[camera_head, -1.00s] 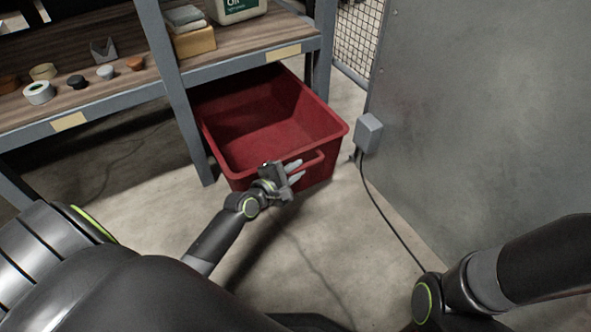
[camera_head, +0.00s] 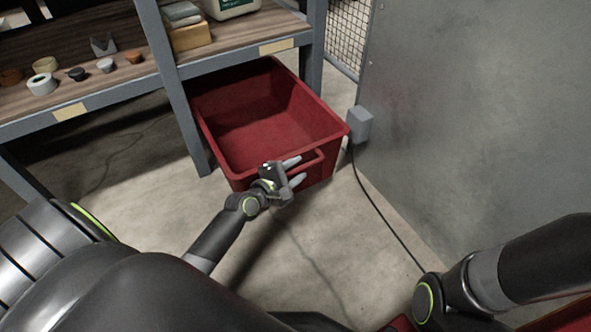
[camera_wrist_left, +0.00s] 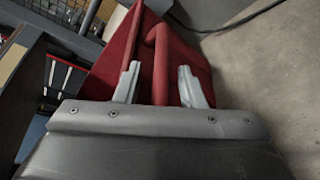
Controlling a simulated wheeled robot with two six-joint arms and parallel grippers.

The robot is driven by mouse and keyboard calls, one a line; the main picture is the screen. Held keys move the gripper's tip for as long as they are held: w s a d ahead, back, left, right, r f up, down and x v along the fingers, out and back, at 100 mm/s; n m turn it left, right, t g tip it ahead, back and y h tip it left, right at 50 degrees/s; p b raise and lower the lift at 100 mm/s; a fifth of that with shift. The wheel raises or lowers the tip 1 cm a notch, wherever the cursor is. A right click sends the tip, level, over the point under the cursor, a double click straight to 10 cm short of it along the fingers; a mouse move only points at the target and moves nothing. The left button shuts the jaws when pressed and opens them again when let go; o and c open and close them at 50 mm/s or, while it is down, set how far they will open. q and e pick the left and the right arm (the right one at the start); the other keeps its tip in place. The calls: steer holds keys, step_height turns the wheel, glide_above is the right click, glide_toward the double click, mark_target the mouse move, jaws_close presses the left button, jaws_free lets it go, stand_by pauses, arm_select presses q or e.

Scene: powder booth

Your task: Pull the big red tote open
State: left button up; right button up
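The big red tote (camera_head: 265,147) sits on the floor under the shelf bench, its front end sticking out past the shelf legs. Its red bar handle (camera_head: 312,162) is on the front wall. My left gripper (camera_head: 297,171) is at this handle with its fingers spread. In the left wrist view, the handle (camera_wrist_left: 161,62) runs between the two grey fingers (camera_wrist_left: 160,86), with visible gaps on both sides. My right arm shows at the lower right, but its gripper is out of view.
The shelf bench (camera_head: 108,87) carries small pots and a tape roll. Its grey leg (camera_head: 187,118) stands close to the tote's left side. A grey metal panel (camera_head: 470,110) with a box (camera_head: 360,125) and hanging cable (camera_head: 372,200) is at right.

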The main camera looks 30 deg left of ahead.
arm_select(q)
steer(key=p+v, duration=0.2)
steer(key=v, duration=0.4)
steer(key=shift+s+a+r, duration=0.1)
steer(key=shift+s+r, duration=0.05)
steer(key=shift+s, duration=0.15)
steer(key=v, duration=1)
steer(key=shift+s, duration=0.4)
steer(key=shift+a, duration=0.1)
